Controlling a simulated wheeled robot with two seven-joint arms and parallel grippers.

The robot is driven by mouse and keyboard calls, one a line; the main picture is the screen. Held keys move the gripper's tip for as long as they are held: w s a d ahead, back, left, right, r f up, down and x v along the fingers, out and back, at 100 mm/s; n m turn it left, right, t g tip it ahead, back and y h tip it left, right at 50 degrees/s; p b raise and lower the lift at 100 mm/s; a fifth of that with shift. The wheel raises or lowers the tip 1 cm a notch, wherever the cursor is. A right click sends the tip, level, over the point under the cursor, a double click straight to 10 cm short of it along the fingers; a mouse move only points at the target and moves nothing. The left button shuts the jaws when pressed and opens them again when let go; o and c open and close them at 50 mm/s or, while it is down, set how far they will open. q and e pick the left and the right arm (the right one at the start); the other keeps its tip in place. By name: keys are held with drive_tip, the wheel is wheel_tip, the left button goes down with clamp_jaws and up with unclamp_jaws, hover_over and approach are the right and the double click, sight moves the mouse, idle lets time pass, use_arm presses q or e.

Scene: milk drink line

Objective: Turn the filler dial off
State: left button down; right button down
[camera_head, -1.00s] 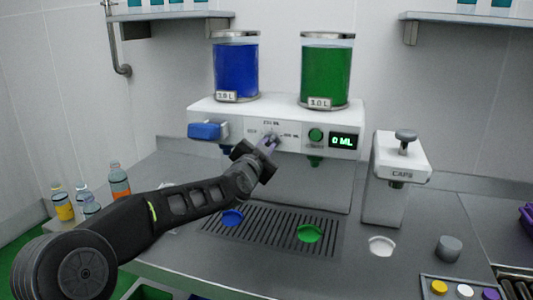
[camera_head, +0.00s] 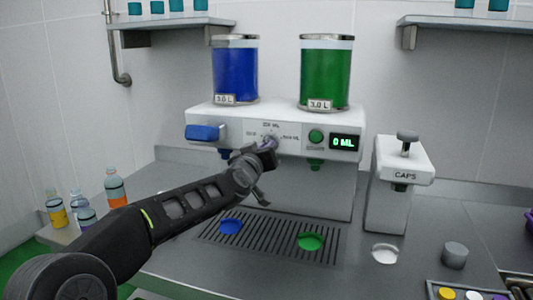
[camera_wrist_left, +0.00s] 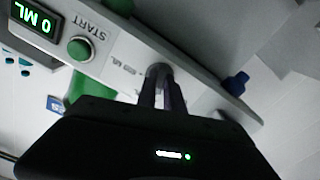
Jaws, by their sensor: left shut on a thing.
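The filler (camera_head: 200,112) is a white machine with a dial (camera_head: 269,139) in the middle of its front panel. The dial also shows in the left wrist view (camera_wrist_left: 158,72), between my fingertips. My left gripper (camera_head: 268,146) is at the dial and shut on it; the fingers reach the panel in the left wrist view (camera_wrist_left: 162,85). The gripper hides part of the dial and its pointer. The display (camera_head: 344,142) reads 0 ML in green. My right gripper is not in view.
A blue lever (camera_head: 205,132) is left of the dial and a green start button (camera_head: 316,136) right of it. Blue and green tanks stand on top. A CAPS dispenser (camera_head: 405,176) stands to the right. Several bottles (camera_head: 115,187) stand at left. The drip grate (camera_head: 270,236) is below.

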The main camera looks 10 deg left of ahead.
use_arm(q)
drive_tip(key=shift+n+b, duration=0.95)
drive_tip(key=shift+n, duration=2.95)
drive_tip(key=c, duration=1.5)
unclamp_jaws()
drive_tip(key=shift+o, duration=0.2)
drive_tip(key=shift+s, duration=0.15)
drive_tip(key=s+b, duration=0.2)
drive_tip(key=s, duration=0.5)
drive_tip(key=shift+s+a, duration=0.2)
drive_tip(key=shift+s, duration=0.1)
